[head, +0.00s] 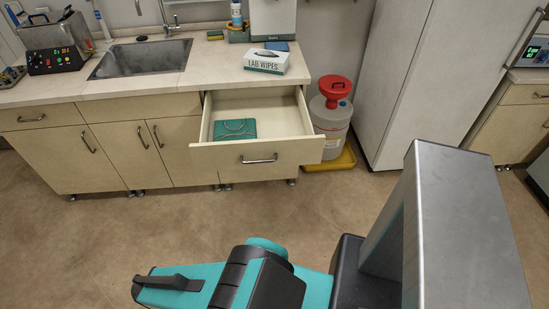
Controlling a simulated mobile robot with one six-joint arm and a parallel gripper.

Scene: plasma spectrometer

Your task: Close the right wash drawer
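The right wash drawer (256,155) is pulled well out of the counter under the worktop, to the right of the sink. Its beige front has a dark bar handle (259,159). A teal item (234,129) with a pale looped cord or tube on it lies inside at the left. Teal and black parts of my arm cross the bottom of the head view, well in front of the drawer and apart from it. I cannot make out my gripper's fingers in this view.
A lab wipes box (266,62) stands on the worktop above the drawer. A carboy with a red funnel (332,105) stands in a yellow tray (341,159) close to the drawer's right. A tall white cabinet (415,75) is farther right. Open floor (150,220) lies in front.

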